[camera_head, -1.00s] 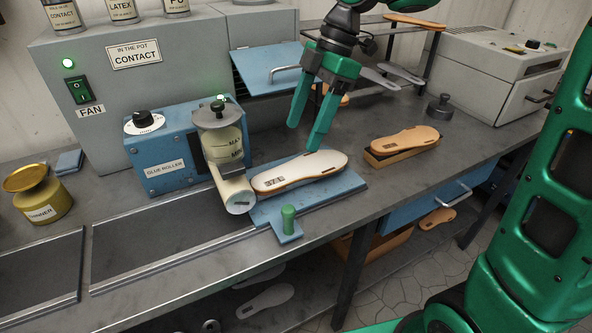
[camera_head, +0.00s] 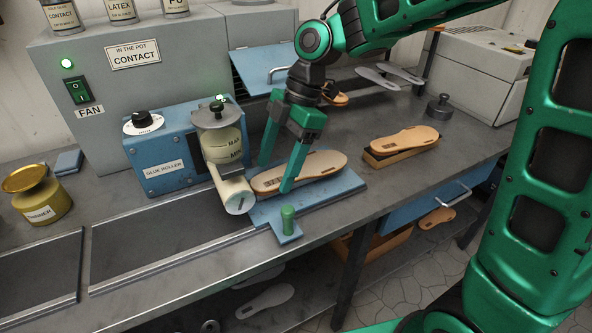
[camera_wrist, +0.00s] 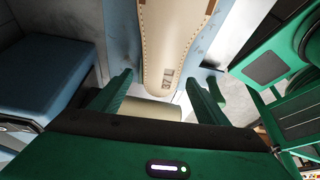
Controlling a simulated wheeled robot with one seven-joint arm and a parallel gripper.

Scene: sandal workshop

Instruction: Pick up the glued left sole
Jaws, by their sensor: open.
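The sole (camera_head: 318,164), tan with a paler top and a printed mark, lies flat on the blue plate (camera_head: 343,184) beside the glue roller (camera_head: 234,189). My gripper (camera_head: 275,178) is open, pointing down at the sole's roller-side end, with its fingers on either side of it. One finger hides part of the sole and its mark. In the wrist view the sole (camera_wrist: 172,45) runs up between the two open fingers (camera_wrist: 163,84), its marked end nearest me. I cannot tell whether the fingers touch it.
The blue glue roller machine (camera_head: 160,165) stands close at left. A green knob (camera_head: 288,218) rises at the plate's front. Another tan sole (camera_head: 404,140) sits on a block at right. A dark weight (camera_head: 440,107) stands behind it.

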